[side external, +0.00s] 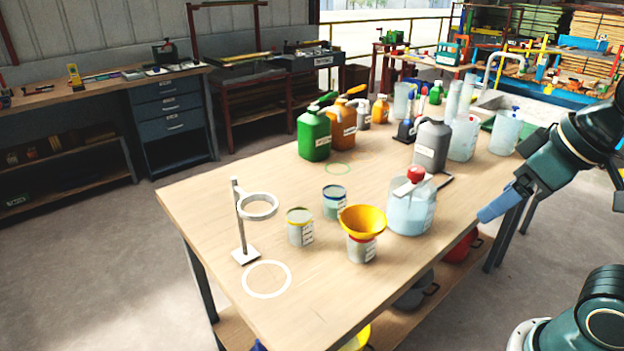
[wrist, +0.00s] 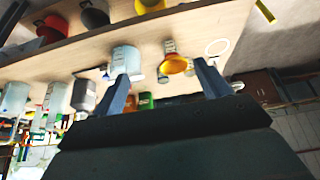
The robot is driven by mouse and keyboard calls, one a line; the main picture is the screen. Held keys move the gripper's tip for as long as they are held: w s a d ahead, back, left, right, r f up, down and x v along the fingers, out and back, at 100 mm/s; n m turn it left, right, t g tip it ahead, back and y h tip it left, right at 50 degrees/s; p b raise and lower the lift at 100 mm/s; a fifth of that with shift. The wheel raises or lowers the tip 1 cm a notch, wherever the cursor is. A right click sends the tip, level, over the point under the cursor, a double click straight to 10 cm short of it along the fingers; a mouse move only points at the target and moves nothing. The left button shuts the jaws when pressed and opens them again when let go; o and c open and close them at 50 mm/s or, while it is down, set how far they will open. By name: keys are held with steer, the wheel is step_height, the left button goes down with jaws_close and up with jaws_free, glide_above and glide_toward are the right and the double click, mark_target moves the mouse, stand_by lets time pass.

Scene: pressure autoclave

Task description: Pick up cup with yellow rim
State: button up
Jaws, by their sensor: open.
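The small grey cup with a yellow rim (side external: 300,228) stands upright on the wooden table, between the ring stand and the funnel. A similar cup with a dark blue rim (side external: 335,203) stands behind it to the right. A third cup (side external: 362,249) has a yellow funnel (side external: 362,221) on top; the funnel also shows in the wrist view (wrist: 175,64). My gripper (side external: 484,216) is open and empty off the table's right edge, well apart from the cups. In the wrist view its two blue fingers (wrist: 164,86) are spread; the small cups there are too blurred to tell apart.
A clear jug with a red cap (side external: 410,207) stands between my gripper and the cups. A ring stand (side external: 244,252) is left of the yellow-rimmed cup, near a white circle (side external: 267,279). Several jugs and bottles crowd the table's far side.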

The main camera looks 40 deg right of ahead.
steer(key=n+g+y, duration=0.4)
steer(key=n, duration=0.9)
glide_above(300, 227)
steer(key=d, duration=0.6)
step_height(300, 227, down, 10)
steer(key=shift+w+a+f+n, duration=0.1)
steer(key=shift+w+a+n, duration=0.1)
steer(key=shift+w+n, duration=0.1)
steer(key=shift+x, duration=4.3)
steer(key=shift+a, duration=0.1)
